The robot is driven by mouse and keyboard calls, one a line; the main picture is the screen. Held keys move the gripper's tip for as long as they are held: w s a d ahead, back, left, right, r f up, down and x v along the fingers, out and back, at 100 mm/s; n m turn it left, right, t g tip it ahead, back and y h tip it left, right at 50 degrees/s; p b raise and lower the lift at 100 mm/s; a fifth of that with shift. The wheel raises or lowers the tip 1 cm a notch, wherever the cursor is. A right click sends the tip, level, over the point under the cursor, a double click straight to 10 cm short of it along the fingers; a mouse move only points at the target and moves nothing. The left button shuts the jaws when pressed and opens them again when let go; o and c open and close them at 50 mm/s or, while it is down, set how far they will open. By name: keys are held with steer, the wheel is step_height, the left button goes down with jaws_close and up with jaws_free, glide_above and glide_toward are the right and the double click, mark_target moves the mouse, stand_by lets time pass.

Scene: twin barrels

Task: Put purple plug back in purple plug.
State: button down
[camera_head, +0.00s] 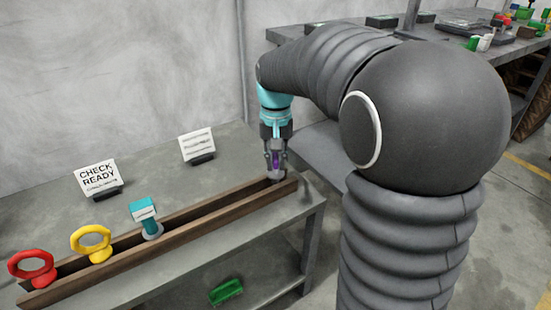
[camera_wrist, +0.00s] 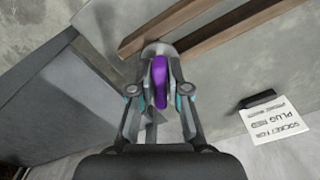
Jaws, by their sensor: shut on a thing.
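My gripper (camera_head: 275,165) is over the right end of a long brown wooden rack on the grey table. It also shows in the wrist view (camera_wrist: 160,88), with its fingers closed around a purple plug (camera_wrist: 160,80). Only a small bit of the purple plug (camera_head: 275,159) shows between the fingers in the head view. A light grey rounded piece (camera_wrist: 157,48) is at the far end of the purple plug, by the rack's end. I cannot tell whether it is part of the plug or a socket. No separate purple socket is visible.
A green bin (camera_head: 226,291) is on the lower shelf. A cluttered bench is behind.

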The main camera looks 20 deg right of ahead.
steer(key=shift+f+b, duration=0.4)
steer(key=shift+f, duration=0.4)
steer(key=c, duration=1.1)
jaws_free()
steer(key=shift+o, duration=0.2)
steer(key=shift+r, duration=0.1)
step_height(320, 180, up, 12)
steer(key=shift+f, duration=0.1)
